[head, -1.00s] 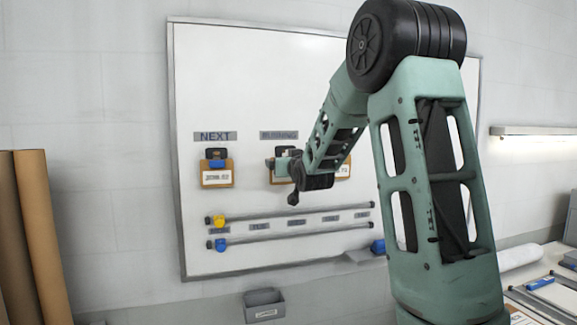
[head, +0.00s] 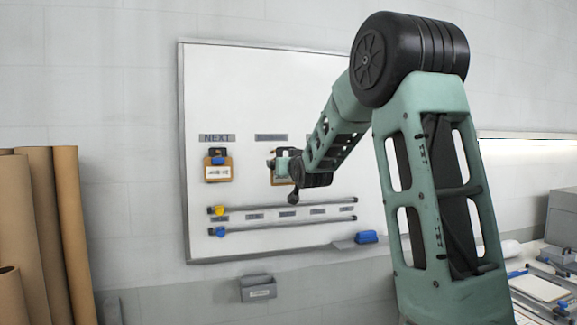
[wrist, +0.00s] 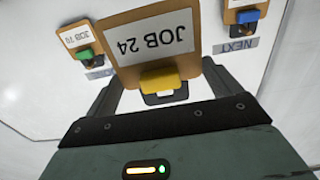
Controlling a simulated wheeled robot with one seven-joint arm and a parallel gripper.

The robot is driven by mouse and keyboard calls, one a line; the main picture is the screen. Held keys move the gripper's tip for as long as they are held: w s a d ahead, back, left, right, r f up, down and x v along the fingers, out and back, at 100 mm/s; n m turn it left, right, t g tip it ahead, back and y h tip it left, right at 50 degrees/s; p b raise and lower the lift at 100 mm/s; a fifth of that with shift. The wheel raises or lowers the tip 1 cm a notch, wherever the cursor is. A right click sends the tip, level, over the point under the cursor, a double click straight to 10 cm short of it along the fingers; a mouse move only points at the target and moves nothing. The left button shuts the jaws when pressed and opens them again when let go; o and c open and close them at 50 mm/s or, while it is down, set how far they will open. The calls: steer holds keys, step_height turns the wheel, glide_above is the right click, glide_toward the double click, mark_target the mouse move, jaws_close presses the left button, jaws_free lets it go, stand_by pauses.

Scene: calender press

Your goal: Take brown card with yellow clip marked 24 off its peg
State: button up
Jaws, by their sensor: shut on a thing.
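The brown card (wrist: 152,38) marked JOB 24 shows upside down in the wrist view, with its yellow clip (wrist: 160,79). My gripper (wrist: 157,88) is shut on it at the clip end, one finger on each side. The card looks much larger than the other cards, so it is nearer to the camera and appears clear of the board. Its peg is hidden. In the head view my gripper (head: 284,164) is in front of the whiteboard (head: 300,95). A brown card edge shows behind it, but I cannot tell which card that is.
A card with a blue clip (head: 217,172) hangs under the NEXT label (head: 217,137). A JOB 70 card with a green clip (wrist: 85,55) hangs on the board. Rails (head: 285,226), a blue eraser (head: 366,237) and a grey bin (head: 258,288) are lower down.

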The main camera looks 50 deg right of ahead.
steer(key=shift+r, duration=0.35)
stand_by(0.5)
stand_by(0.3)
steer(key=shift+r+b+v, duration=0.15)
steer(key=shift+b+v, duration=0.45)
steer(key=shift+v, duration=0.5)
steer(key=shift+r+b+v, duration=0.2)
steer(key=shift+b+v, duration=0.35)
steer(key=shift+v, duration=0.55)
steer(key=b+v, duration=0.2)
steer(key=v, duration=0.4)
